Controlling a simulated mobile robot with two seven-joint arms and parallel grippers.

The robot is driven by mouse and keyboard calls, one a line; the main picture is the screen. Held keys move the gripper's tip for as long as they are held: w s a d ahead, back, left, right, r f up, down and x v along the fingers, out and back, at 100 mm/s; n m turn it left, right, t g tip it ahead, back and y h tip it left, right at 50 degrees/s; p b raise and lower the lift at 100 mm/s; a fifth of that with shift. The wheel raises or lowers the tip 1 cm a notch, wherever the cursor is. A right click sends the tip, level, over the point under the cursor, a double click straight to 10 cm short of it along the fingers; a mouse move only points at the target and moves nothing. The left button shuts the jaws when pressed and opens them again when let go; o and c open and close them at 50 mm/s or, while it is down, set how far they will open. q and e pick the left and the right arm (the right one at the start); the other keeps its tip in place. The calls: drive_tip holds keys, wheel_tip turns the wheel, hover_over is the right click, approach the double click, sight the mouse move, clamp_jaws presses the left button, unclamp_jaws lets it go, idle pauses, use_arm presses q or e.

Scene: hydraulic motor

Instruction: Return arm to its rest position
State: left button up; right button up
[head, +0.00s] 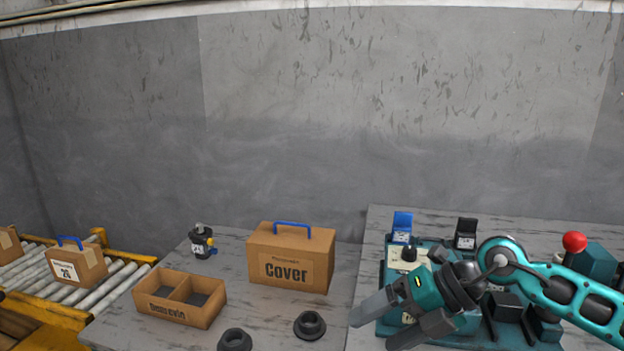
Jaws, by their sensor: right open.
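My right arm (575,292) comes in from the right edge, teal with dark joints. Its gripper (377,326) points to the left and down over the front left part of a teal fixture (391,268). The jaws are apart and nothing shows between them. The gripper and forearm hide much of the fixture. My left gripper is not in the view.
A brown "Cover" box (290,257) with a blue handle, a divided box (181,297), a small dark motor part (202,241) and two black rings (310,325) (235,340) are on the table. A red-knobbed lever (575,242) stands at right. A roller conveyor (105,285) is at left.

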drive_tip(key=s+a+r+m+t+y, duration=0.35)
drive_tip(key=a+m+y, duration=0.25)
drive_tip(key=a+y, duration=0.35)
drive_tip(key=d+f+m+t+h+p, duration=0.1)
drive_tip(key=d+f+m+t+h, duration=0.4)
drive_tip(key=m, duration=0.5)
drive_tip(key=d+f+m+t+h+p, duration=0.1)
drive_tip(key=d+f+m+t+h, duration=0.35)
drive_tip(key=m+t, duration=0.4)
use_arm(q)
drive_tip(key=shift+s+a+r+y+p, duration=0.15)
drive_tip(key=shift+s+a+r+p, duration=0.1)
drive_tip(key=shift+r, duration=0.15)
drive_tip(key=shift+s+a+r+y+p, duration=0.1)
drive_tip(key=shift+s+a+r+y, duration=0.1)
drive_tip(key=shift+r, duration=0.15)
use_arm(e)
drive_tip(key=s+d+f+m+g+h, duration=0.3)
drive_tip(key=s+f, duration=0.3)
drive_tip(key=f, duration=0.2)
drive_tip(key=s+d+f+m+g+h, duration=0.4)
drive_tip(key=s+f+m, duration=0.2)
drive_tip(key=f, duration=0.2)
drive_tip(key=shift+g, duration=0.3)
drive_tip(key=shift+r, duration=0.1)
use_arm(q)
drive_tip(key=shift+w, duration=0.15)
